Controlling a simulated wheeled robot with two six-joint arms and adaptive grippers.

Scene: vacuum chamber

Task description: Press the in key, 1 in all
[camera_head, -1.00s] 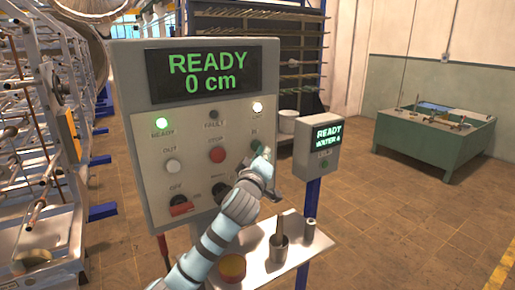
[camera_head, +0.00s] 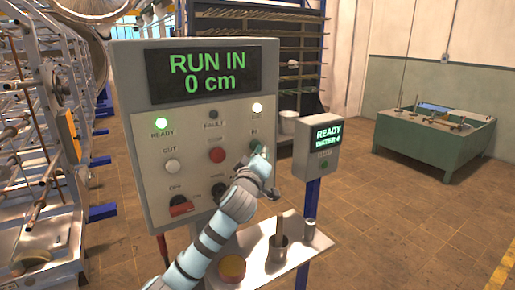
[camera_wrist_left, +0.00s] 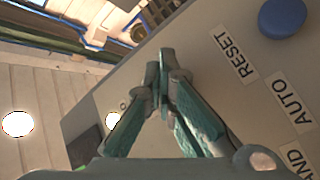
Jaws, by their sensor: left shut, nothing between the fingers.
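The grey control panel (camera_head: 135,130) fills the left middle of the head view. Its screen (camera_head: 207,75) reads "RUN IN" and "0 cm". In the left wrist view the shut fingertips (camera_wrist_left: 166,62) lie against the panel face (camera_wrist_left: 215,85), and the key is hidden. My right gripper is not in view.
A white out key (camera_head: 172,166) and a red key (camera_head: 217,155) sit left of the gripper. A smaller box (camera_head: 318,150) on a blue post stands to the right. A shelf (camera_head: 300,250) with a pot lies below.

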